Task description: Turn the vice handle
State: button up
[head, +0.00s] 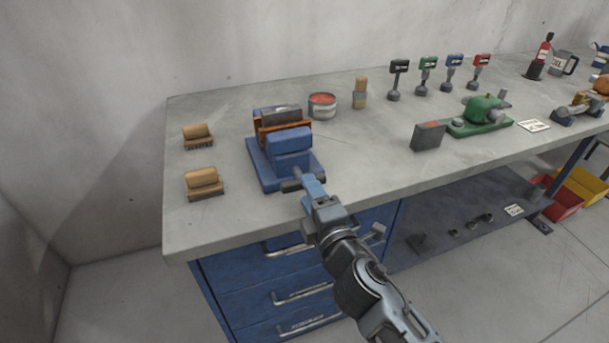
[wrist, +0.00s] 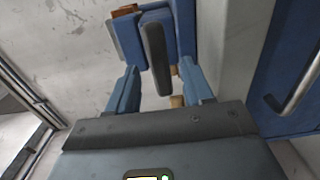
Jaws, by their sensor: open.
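The blue vice (head: 289,143) stands on the bench top near its front left. It has orange-brown jaw parts with a grey piece between them. Its dark handle bar (head: 291,186) is at the front of the vice. In the wrist view the handle (wrist: 156,58) is a long dark bar in front of the blue vice body (wrist: 186,30). My gripper (head: 309,182) is at the front of the vice, over the bench's front edge. In the wrist view its two blue fingers (wrist: 160,88) are apart, one on each side of the handle's lower end. Whether they touch it is unclear.
Two wooden brushes (head: 203,181) (head: 197,135) lie left of the vice. A tin (head: 322,105) and a wooden-handled brush (head: 360,92) stand behind it. A green tool (head: 480,116) is to the right. Blue drawers with handles (head: 302,294) are below the bench edge, near my arm.

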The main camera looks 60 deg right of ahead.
jog(key=p+x, duration=0.1)
jog(key=x, duration=0.4)
jog(key=shift+w+d+p, duration=0.15)
jog(key=shift+w+p, duration=0.1)
jog(key=shift+p, duration=0.05)
grip_shut()
jog(key=shift+m+b, duration=0.4)
